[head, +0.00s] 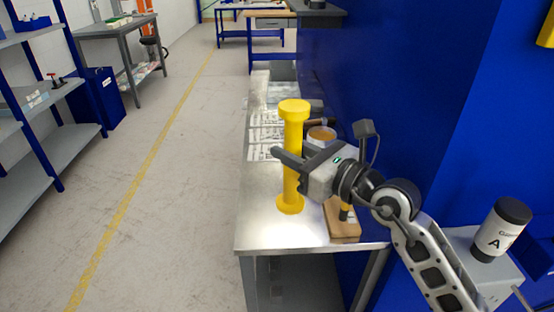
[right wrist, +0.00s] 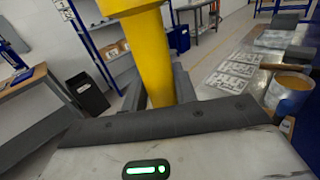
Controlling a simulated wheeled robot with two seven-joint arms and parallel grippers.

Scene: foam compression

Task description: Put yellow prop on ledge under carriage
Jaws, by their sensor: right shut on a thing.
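The yellow prop (head: 292,135) is a tall upright post with a wide round cap and a flared round foot. My right gripper (head: 288,162) is shut around its shaft at mid-height. In the right wrist view the prop (right wrist: 153,55) stands between the two grey fingers (right wrist: 158,92). In the head view its foot shows over the front part of the metal bench (head: 262,225); I cannot tell whether it touches the top. I cannot clearly make out the carriage or its ledge. My left gripper is not in view.
Behind the prop are printed sheets (head: 262,132) and a tub with tan contents (head: 322,134). A wooden block (head: 342,222) lies by the bench's right edge. A labelled canister (head: 498,232) stands at right. A blue wall (head: 400,70) bounds the bench; open floor (head: 185,190) lies left.

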